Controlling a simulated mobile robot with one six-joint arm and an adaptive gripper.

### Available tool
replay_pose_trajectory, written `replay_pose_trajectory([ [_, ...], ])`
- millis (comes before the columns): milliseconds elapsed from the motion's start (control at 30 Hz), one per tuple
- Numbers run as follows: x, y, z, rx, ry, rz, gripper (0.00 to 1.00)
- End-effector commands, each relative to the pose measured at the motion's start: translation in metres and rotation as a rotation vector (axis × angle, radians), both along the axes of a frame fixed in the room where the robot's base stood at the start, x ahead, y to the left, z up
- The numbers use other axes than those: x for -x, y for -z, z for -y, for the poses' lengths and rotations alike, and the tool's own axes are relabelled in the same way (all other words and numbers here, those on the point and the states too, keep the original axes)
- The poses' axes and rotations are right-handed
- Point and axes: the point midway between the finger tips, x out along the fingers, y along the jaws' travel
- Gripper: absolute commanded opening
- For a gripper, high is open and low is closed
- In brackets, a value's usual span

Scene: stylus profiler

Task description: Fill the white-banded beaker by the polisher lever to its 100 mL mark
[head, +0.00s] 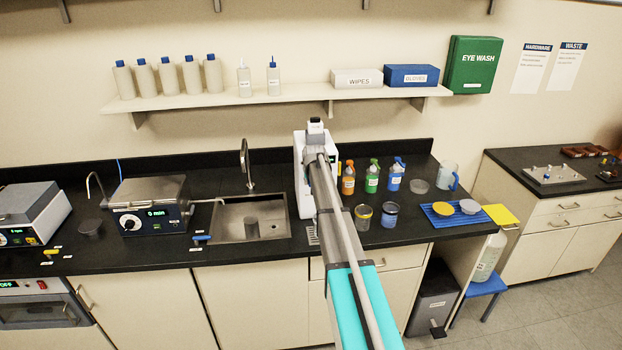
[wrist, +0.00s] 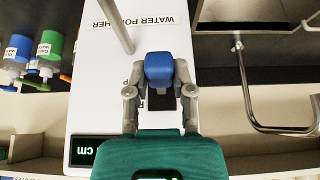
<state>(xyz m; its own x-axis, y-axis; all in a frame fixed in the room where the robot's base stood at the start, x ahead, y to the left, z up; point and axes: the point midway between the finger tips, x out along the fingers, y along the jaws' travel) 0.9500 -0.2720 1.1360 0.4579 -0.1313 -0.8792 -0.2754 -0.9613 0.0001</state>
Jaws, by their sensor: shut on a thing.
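The white water polisher (head: 300,155) stands right of the sink, mostly behind my arm. In the wrist view its white housing (wrist: 115,75) appears upside down, with "WATER POLISHER" lettering and a small green display. My gripper (wrist: 160,78) is shut on a blue block (wrist: 159,67), which looks like the polisher lever's handle. In the head view the gripper cannot be made out behind the arm. I cannot make out a white-banded beaker in either view. The two beakers right of my arm have a yellow band (head: 363,217) and a blue band (head: 389,216).
The sink (head: 230,217) lies left of the polisher, with a grey cylindrical thing inside and a curved tap. A shelf (head: 290,95) runs above.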

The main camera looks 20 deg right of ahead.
Motion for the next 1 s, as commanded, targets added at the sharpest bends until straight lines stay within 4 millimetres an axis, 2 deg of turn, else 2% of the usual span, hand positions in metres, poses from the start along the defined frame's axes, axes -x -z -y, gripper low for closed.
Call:
replay_pose_trajectory([
  [33,-0.0027,-0.006,0.0008,-0.009,0.0,-0.033,0.0],
  [400,-0.0018,-0.0108,0.0007,-0.059,0.0,-0.205,0.0],
  [867,-0.0003,-0.0104,0.0005,-0.066,0.001,-0.228,0.0],
  [900,-0.0004,-0.0104,0.0006,-0.066,0.001,-0.228,0.35],
  [1000,-0.0004,-0.0104,0.0007,-0.066,0.001,-0.228,0.53],
])
